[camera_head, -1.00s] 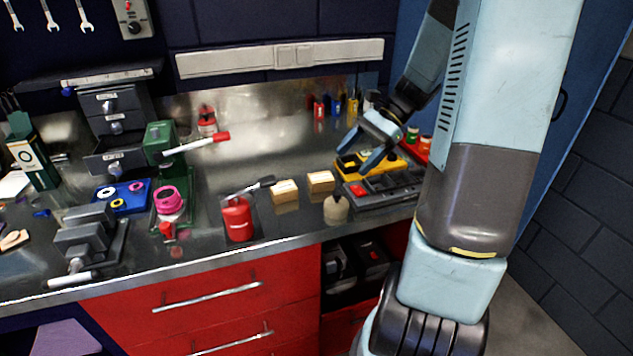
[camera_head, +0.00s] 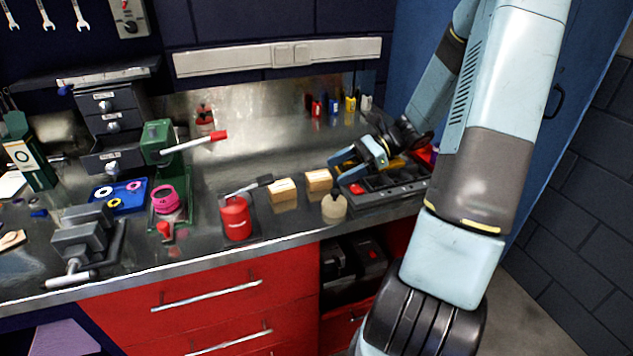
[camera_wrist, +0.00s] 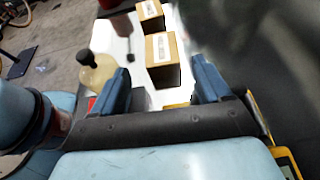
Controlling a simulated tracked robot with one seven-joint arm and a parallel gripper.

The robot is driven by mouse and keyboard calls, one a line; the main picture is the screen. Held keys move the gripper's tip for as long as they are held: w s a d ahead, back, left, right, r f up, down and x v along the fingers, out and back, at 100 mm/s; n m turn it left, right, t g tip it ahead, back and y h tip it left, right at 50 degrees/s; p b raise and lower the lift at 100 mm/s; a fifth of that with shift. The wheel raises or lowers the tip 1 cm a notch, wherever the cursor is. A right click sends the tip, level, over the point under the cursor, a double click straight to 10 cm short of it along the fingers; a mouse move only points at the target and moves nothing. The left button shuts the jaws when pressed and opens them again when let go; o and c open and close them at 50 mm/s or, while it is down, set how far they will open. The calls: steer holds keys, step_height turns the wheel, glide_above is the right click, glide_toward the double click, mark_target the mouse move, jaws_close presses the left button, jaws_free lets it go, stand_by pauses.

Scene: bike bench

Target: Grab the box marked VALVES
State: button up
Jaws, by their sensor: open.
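Two small cardboard boxes stand side by side on the bench in the head view: a left box (camera_head: 283,190) and a right box (camera_head: 318,180). Their labels are too small to read, so I cannot tell which is marked VALVES. In the wrist view the nearer box (camera_wrist: 162,58) lies ahead between my fingers, and the other box (camera_wrist: 150,15) is beyond it. Both have a pale label with unreadable print. My gripper (camera_head: 362,167) is open and empty, to the right of the boxes and above the dark tray's left part. It also shows in the wrist view (camera_wrist: 160,88).
A cream bottle (camera_head: 334,206) stands just in front of the right box. A red can (camera_head: 236,218) stands left of the boxes. A dark compartment tray (camera_head: 405,187) lies under my gripper. The bench behind the boxes is clear.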

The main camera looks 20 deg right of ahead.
mark_target(321, 175)
steer(key=shift+x, duration=1)
steer(key=x, duration=0.3)
steer(key=shift+w+a+r, duration=0.15)
steer(key=shift+a+r, duration=0.1)
steer(key=shift+a, duration=0.3)
steer(key=shift+a+f, duration=0.25)
steer(key=shift+a, duration=0.35)
steer(key=c, duration=1.1)
